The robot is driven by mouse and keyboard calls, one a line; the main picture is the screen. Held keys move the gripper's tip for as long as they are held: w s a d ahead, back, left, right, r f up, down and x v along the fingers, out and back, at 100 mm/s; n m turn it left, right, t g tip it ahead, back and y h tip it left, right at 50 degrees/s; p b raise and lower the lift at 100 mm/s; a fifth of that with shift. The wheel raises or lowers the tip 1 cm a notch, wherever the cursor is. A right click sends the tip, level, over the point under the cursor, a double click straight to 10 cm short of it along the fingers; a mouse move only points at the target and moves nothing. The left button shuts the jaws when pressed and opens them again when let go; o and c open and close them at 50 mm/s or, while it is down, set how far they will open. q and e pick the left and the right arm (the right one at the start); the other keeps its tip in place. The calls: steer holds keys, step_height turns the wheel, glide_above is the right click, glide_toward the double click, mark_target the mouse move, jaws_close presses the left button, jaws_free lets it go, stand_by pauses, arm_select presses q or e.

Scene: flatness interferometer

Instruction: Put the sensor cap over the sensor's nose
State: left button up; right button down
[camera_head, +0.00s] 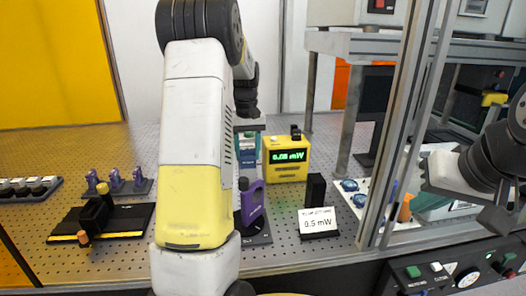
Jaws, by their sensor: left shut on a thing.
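My left arm rises through the middle of the view and bends over at the top. Its gripper (249,128) points down over the bench behind the arm, in front of a teal and white box (247,153). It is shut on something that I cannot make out. A purple upright holder (252,203) stands below it on a black base, partly hidden by my arm. A yellow meter (287,158) reads 0.08 mW. I cannot pick out the sensor's nose or the cap with certainty. My right gripper (497,217) is at the right edge, and its opening is unclear.
A card (318,222) reading 0.5 mW stands before a black block (315,190). Purple pieces (116,180) and a black fixture (97,214) are on the left bench. A metal frame post (398,145) separates the bench from my right arm. Bare perforated bench (90,146) lies at the back left.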

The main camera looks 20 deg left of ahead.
arm_select(q)
steer(key=shift+f, duration=0.3)
steer(key=o, duration=1.2)
steer(key=shift+r, duration=3.5)
